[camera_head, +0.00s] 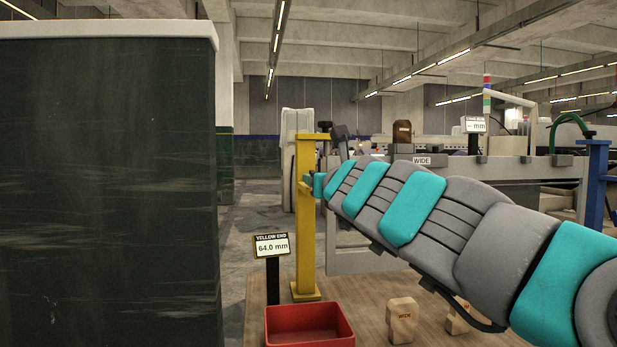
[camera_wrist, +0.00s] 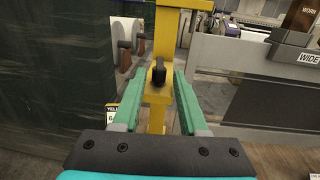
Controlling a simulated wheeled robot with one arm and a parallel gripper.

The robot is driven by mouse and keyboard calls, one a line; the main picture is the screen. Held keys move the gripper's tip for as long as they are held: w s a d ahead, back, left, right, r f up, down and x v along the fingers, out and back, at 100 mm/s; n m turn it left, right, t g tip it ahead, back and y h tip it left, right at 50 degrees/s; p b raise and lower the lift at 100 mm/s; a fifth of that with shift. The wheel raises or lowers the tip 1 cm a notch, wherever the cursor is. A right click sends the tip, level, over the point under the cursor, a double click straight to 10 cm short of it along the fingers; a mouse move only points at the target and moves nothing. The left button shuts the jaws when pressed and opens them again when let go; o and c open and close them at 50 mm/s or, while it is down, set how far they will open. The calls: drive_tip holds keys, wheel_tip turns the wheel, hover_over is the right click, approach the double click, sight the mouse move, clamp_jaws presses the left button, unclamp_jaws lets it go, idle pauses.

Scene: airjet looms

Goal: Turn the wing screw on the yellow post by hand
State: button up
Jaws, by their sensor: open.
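The yellow post (camera_head: 306,215) stands upright left of centre in the head view, and it also shows in the wrist view (camera_wrist: 155,119). A dark wing screw (camera_wrist: 158,72) sits on the post's face in the wrist view. My gripper (camera_wrist: 158,80) is open, with one teal finger on each side of the screw. I cannot tell whether a finger touches it. In the head view my gripper (camera_head: 314,184) is at the post's upper part, and the screw is hidden there. A small display (camera_head: 271,246) reads "YELLOW END 64.0 mm".
A big dark green panel (camera_head: 105,190) with a pale top fills the left. A red bin (camera_head: 308,325) stands at the post's foot. Wooden blocks (camera_head: 402,320) lie to the right on the brown floor. A grey loom frame (camera_head: 500,172) and a blue post (camera_head: 596,185) stand further right.

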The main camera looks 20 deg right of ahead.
drive_tip(key=shift+w+d+p, duration=0.15)
drive_tip(key=shift+w+d, duration=0.05)
drive_tip(key=shift+w, duration=0.95)
drive_tip(key=shift+w+d+p, duration=0.2)
drive_tip(key=shift+w+d, duration=0.05)
drive_tip(key=shift+w, duration=0.9)
drive_tip(key=shift+w+d+p, duration=0.15)
drive_tip(key=shift+w+d, duration=0.05)
drive_tip(key=shift+w, duration=0.95)
clamp_jaws()
